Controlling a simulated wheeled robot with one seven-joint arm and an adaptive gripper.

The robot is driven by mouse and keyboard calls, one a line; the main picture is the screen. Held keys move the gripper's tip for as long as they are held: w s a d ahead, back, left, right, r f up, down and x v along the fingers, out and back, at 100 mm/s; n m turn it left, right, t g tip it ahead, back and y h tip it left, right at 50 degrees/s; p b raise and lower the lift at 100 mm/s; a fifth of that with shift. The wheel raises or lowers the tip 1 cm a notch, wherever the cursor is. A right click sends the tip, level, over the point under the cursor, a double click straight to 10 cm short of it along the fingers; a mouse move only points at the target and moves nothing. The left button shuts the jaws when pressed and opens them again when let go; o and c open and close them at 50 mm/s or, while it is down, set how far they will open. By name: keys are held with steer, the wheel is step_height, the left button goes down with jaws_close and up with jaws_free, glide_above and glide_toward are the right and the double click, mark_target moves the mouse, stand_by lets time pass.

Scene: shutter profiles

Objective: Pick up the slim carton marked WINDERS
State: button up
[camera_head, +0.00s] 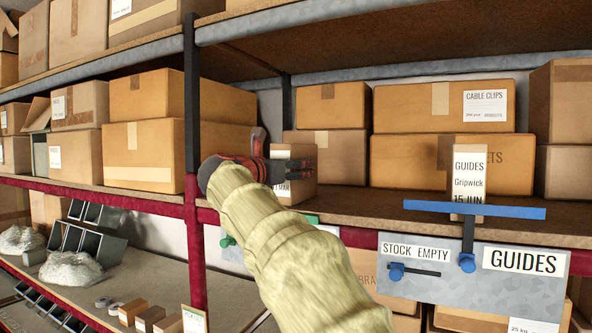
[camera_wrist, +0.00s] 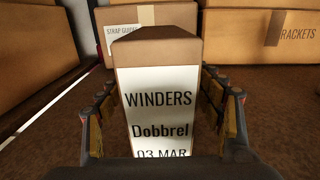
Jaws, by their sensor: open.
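The slim carton marked WINDERS (camera_wrist: 161,95) stands upright on the shelf. Its white label reads WINDERS, Dobbrel, 03 MAR in the wrist view. In the head view the carton (camera_head: 305,187) is partly hidden behind my gripper and sleeved arm. My gripper (camera_wrist: 164,120) is open, with one finger on each side of the carton. A gap shows on the left side; whether the right finger touches is hard to tell. In the head view my gripper (camera_head: 290,170) reaches across the carton's label.
A slim GUIDES carton (camera_head: 468,176) stands at the right shelf edge, behind a blue bar (camera_head: 475,210). Larger boxes stand behind, among them CABLE CLIPS (camera_head: 444,107) and a BRACKETS box (camera_wrist: 262,38). A dark red upright (camera_head: 195,240) is left of my arm.

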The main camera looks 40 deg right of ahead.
steer(key=x, duration=0.3)
steer(key=shift+a, duration=0.25)
steer(key=shift+c, duration=0.6)
steer(key=shift+d, duration=0.15)
steer(key=c, duration=0.4)
steer(key=shift+r, duration=0.1)
steer(key=c, duration=1.1)
